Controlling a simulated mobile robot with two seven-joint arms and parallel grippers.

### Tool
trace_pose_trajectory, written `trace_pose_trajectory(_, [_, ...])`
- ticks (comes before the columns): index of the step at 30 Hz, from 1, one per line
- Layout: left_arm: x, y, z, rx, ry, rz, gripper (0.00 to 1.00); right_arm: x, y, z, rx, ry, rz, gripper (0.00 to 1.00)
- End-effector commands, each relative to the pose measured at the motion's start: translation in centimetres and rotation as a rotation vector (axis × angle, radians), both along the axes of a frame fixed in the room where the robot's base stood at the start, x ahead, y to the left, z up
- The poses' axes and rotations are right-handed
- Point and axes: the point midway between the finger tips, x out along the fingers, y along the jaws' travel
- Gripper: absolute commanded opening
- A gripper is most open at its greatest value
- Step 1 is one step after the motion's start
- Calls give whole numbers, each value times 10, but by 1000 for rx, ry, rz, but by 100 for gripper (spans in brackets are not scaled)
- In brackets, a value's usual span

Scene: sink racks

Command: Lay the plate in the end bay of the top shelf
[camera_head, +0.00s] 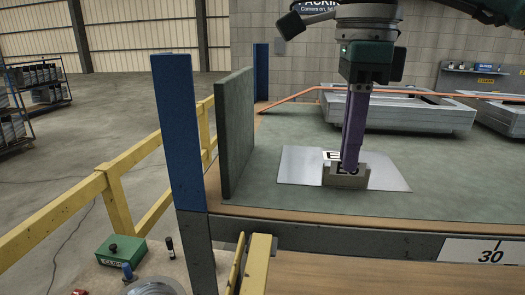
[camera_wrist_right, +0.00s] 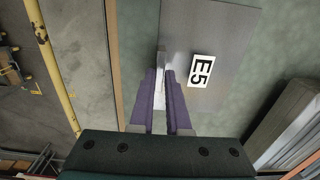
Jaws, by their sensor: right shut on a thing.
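The plate (camera_head: 300,165) is a thin grey metal sheet with a raised grip block (camera_head: 330,174) and a black-on-white label. In the right wrist view the fingers (camera_wrist_right: 160,90) close around a pale upright piece. The fingers hide part of the label. My left gripper is not clearly in view.
An upright grey-green panel (camera_head: 235,130) and a blue post (camera_head: 178,130) stand left of the plate. Grey metal frames (camera_head: 400,110) lie at the back right, with an orange bar (camera_head: 430,93) across them. A yellow rail (camera_head: 130,165) runs outside the left end. Front right is clear.

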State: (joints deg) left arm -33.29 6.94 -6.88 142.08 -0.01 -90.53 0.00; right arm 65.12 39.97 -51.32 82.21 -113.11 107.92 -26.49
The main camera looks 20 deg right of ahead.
Motion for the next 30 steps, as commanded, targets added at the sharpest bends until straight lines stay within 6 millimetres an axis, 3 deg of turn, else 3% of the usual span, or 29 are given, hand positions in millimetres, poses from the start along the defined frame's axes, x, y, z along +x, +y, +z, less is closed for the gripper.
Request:
trace_pose_trajectory(8, [0, -2, -2, -7, -1, 4, 50, 0, 0, -1, 1, -3, 0, 0])
trace_pose_trajectory(9, [0, -2, -2, -7, -1, 4, 50, 0, 0, -2, 1, -1, 0, 16])
trace_pose_trajectory(17, [0, -1, -1, -6, -1, 4, 50, 0, 0, -1, 0, 0, 0, 45])
trace_pose_trajectory(26, [0, 0, 3, 0, -1, 1, 50, 0, 0, 4, 1, -1, 0, 45])
trace_pose_trajectory(30, [0, 1, 20, 2, -1, -1, 50, 0, 0, 27, 0, -1, 1, 45])
